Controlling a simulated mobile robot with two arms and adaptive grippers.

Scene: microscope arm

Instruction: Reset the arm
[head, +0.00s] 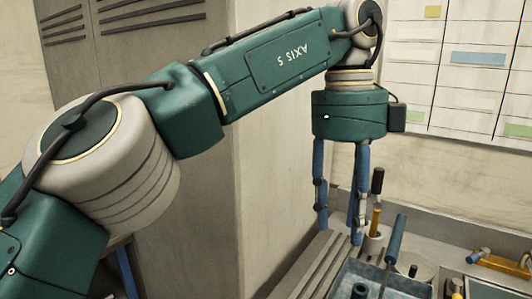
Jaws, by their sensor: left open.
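My left arm comes in from the left, and its gripper (340,229) hangs straight down. Its blue fingers are spread apart, and nothing shows between them. It hangs over the near left part of the bench, close to upright tools. The right gripper is not in this view. No microscope or microscope arm can be made out here.
A blue-grey tray (380,269) stands at the bottom. A tool with a yellow shaft and black handle (376,200) and a blue rod (395,238) stand near the gripper. A yellow object (498,264) is at right. A metal cabinet (180,200) stands behind my arm.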

